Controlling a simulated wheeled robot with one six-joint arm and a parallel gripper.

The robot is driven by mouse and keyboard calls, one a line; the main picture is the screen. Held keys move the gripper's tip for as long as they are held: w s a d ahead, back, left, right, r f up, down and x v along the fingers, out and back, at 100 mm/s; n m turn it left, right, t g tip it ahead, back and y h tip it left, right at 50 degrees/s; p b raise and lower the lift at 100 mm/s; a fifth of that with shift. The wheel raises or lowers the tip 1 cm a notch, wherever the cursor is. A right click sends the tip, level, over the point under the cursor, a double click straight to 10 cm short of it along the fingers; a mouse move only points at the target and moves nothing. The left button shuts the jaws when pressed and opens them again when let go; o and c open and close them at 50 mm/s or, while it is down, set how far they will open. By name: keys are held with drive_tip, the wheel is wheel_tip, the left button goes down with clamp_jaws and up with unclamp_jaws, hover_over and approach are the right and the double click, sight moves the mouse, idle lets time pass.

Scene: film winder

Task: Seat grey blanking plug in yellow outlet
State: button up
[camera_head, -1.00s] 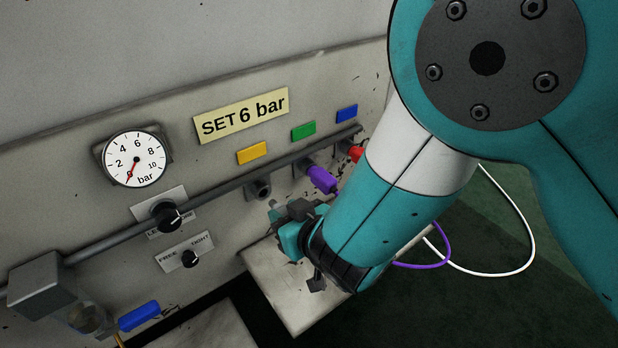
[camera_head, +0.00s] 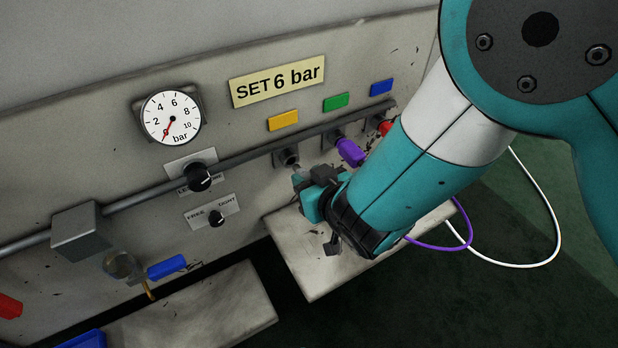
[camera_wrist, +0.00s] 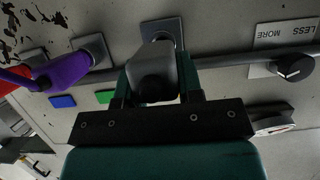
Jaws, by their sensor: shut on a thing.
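The grey blanking plug (camera_wrist: 154,75) is between the fingers of my gripper (camera_wrist: 155,82), which is shut on it. In the head view my gripper (camera_head: 307,195) is just below and in front of the yellow outlet (camera_head: 289,158), a grey socket under the yellow label (camera_head: 283,121). The plug's grey end (camera_head: 298,179) shows slightly apart from the socket there. In the wrist view the outlet (camera_wrist: 161,31) lies just beyond the plug, which partly covers it. I cannot tell there whether they touch. The yellow label is hidden in the wrist view.
A purple connector (camera_head: 350,152) with a hose sits in the neighbouring outlet under the green label (camera_head: 336,102). A red connector (camera_head: 385,127) is farther right. A pipe (camera_head: 250,155) runs along the panel. A pale ledge (camera_head: 320,278) lies below my gripper.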

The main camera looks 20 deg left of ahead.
sight(301, 169)
drive_tip(key=shift+w+a+p, duration=0.3)
drive_tip(key=shift+w+a, duration=0.65)
drive_tip(key=shift+a, duration=0.2)
drive_tip(key=shift+w+a, duration=0.15)
idle(0.9)
drive_tip(key=o, duration=1.2)
drive_tip(key=shift+c, duration=0.2)
